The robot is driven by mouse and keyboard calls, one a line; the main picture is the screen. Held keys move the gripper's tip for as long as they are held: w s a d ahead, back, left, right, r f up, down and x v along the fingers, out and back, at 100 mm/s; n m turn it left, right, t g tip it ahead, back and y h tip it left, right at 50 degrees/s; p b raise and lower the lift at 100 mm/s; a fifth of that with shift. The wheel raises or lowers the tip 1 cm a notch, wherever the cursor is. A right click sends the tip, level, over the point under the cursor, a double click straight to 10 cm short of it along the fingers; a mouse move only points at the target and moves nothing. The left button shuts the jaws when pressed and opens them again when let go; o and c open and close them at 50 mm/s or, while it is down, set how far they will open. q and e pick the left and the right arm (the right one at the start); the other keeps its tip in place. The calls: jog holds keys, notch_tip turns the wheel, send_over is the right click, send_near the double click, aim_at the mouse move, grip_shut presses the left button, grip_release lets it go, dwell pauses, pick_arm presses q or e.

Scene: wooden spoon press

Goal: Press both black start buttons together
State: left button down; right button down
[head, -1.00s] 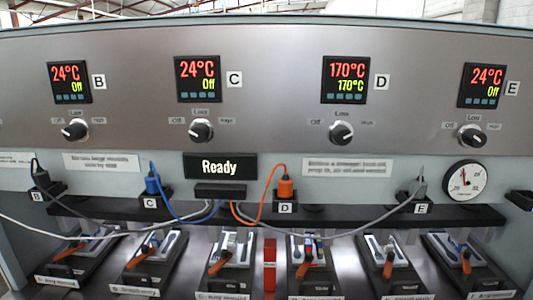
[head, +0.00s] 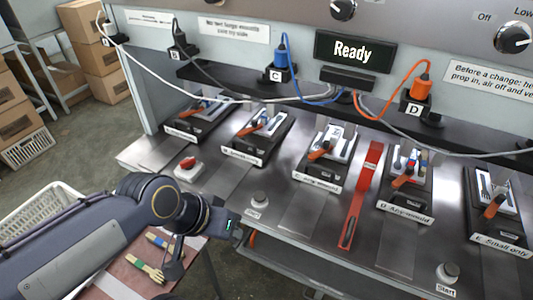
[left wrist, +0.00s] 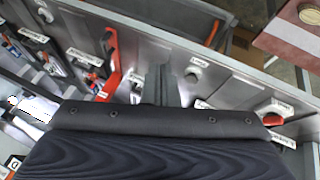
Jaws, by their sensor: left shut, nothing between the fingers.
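Two round start buttons stand on the front edge of the steel bench, and both look greyish here. The left start button (head: 259,199) is left of the red bar, and the right start button (head: 448,271) is at the lower right. In the left wrist view the left button (left wrist: 191,74) is beside my fingers and the right button (left wrist: 45,14) is at the upper left. My left gripper (head: 236,232) is shut and empty, just in front of the bench edge by the left button, apart from it. Its fingers (left wrist: 160,84) also show in the wrist view. My right gripper is out of view.
A red-topped button (head: 188,164) stands left on the bench. A red bar (head: 360,195) lies between the presses. Several orange-handled presses line the back. An orange plug (head: 420,90) is in socket D.

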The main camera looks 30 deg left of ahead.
pick_arm(q)
jog(key=w+a+f+m+g+y+b, duration=0.1)
jog(key=w+a+f+y, duration=0.2)
jog(key=w, duration=0.7)
jog(key=w+a+f+m+g, duration=0.1)
jog(key=w+a+f, duration=0.3)
jog(key=w, duration=0.7)
jog(key=b+x, duration=0.1)
jog(key=x, duration=0.1)
jog(key=b+x, duration=0.2)
jog(key=x, duration=0.1)
jog(key=s+b+x, duration=0.1)
jog(key=x, duration=0.1)
jog(key=shift+w+d+f+b, duration=0.15)
jog(key=shift+d+f+b, duration=0.15)
jog(key=shift+d+f, duration=0.1)
jog(key=shift+r, duration=0.1)
